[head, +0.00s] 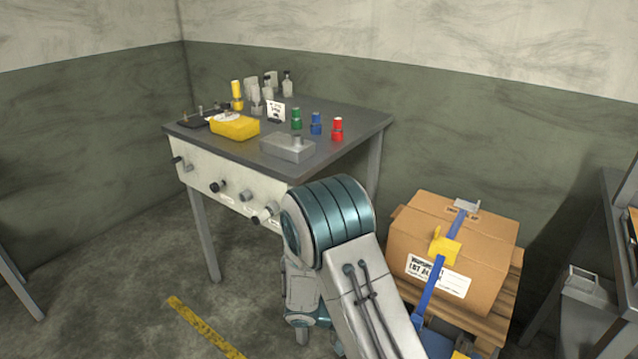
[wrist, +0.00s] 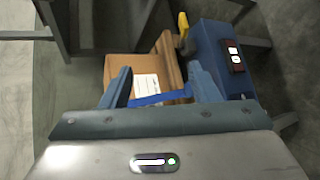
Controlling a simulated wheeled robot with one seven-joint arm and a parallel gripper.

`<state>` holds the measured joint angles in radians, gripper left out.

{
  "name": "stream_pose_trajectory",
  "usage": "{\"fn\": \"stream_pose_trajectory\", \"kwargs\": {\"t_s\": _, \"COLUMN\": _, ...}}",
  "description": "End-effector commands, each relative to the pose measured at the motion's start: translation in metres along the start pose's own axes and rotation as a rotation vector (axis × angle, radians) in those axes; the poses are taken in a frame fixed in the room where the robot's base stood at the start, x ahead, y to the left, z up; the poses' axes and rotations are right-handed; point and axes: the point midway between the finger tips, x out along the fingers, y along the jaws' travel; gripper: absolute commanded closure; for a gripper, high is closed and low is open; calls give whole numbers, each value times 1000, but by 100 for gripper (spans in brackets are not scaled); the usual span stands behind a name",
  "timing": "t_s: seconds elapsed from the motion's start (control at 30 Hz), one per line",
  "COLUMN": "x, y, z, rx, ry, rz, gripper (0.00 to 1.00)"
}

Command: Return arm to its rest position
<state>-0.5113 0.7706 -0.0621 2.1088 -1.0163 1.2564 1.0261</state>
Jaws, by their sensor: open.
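My arm (head: 345,245) rises from the bottom of the head view and bends at a teal-banded joint in front of the workbench. The fingers of my gripper are not clearly visible in the head view. In the wrist view my gripper (wrist: 160,88) shows two blue fingers spread apart, with nothing held between them. Beyond the fingers is a cardboard box (wrist: 118,68) with a white label and a blue strap. The same box (head: 487,237) stands on a wooden pallet at the right in the head view.
A workbench (head: 345,112) holds a yellow case (head: 235,127), a grey metal box (head: 287,148), green, blue and red small containers, and several bottles. Knobs line its front panel. A grey shelf unit (head: 612,195) stands at the right edge. Floor is clear at left, with a yellow stripe (head: 205,328).

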Motion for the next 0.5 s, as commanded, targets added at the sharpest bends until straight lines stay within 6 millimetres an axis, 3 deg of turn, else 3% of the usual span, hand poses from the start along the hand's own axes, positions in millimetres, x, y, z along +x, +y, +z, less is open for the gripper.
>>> {"fn": "stream_pose_trajectory", "kwargs": {"t_s": 0.03, "x": -6, "y": 22, "z": 12, "rx": 18, "ry": -22, "rz": -55, "gripper": 45}}
{"fn": "stream_pose_trajectory", "kwargs": {"t_s": 0.1, "x": -10, "y": 41, "z": 26, "rx": 29, "ry": -51, "rz": -131, "gripper": 45}}
{"fn": "stream_pose_trajectory", "kwargs": {"t_s": 0.5, "x": -45, "y": 131, "z": 108, "rx": 120, "ry": -84, "rz": -572, "gripper": 45}}
